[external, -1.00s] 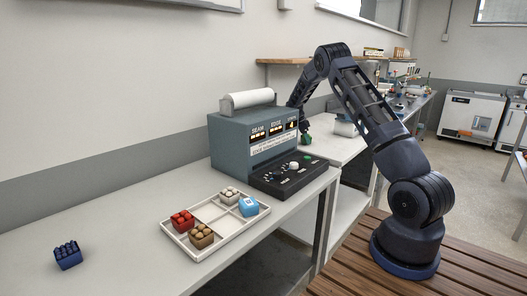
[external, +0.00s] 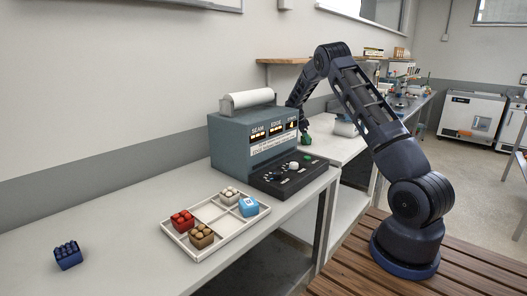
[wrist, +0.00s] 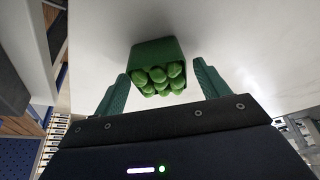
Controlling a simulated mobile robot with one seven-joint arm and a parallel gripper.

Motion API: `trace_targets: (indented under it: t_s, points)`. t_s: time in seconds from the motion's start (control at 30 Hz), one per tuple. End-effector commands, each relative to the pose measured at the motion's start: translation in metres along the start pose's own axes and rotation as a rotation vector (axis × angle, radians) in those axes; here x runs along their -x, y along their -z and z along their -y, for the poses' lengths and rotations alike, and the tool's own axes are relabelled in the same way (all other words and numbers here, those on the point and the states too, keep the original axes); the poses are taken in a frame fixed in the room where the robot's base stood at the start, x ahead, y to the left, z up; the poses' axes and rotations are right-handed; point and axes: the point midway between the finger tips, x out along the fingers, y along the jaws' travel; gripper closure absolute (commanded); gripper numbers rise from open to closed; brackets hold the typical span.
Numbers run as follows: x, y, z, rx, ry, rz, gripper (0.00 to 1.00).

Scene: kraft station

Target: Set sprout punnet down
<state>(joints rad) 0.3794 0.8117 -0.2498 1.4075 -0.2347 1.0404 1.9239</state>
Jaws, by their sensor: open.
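The sprout punnet (wrist: 158,62) is a dark green tub of round green sprouts. In the wrist view it stands on a pale surface, just beyond my gripper (wrist: 161,72). The two green fingers are spread, one to each side of the punnet, with a gap at both sides. In the external view the punnet (external: 306,140) is a small green shape on the far white bench, right of the grey machine. My gripper (external: 304,128) is directly above it there, partly hidden by the machine.
The grey machine (external: 240,145) with its black control panel (external: 285,178) stands close beside my gripper. On the near bench, a white divided tray (external: 207,214) holds several punnets, and a blue punnet (external: 67,255) stands apart at left.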

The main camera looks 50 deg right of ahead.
Motion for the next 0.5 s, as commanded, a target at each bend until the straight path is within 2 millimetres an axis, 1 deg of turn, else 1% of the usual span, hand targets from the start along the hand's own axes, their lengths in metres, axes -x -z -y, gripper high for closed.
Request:
trace_targets:
  t_s: [0.03,0.3,0.4,0.5]
  points:
    - [0.009,-0.001,0.000,0.001,0.003,0.001,0.26]
    - [0.061,-0.001,0.000,0.001,0.004,0.001,0.26]
    - [0.079,0.000,0.000,0.000,0.003,0.000,0.26]
    - [0.092,0.000,0.000,0.000,0.002,0.000,0.26]
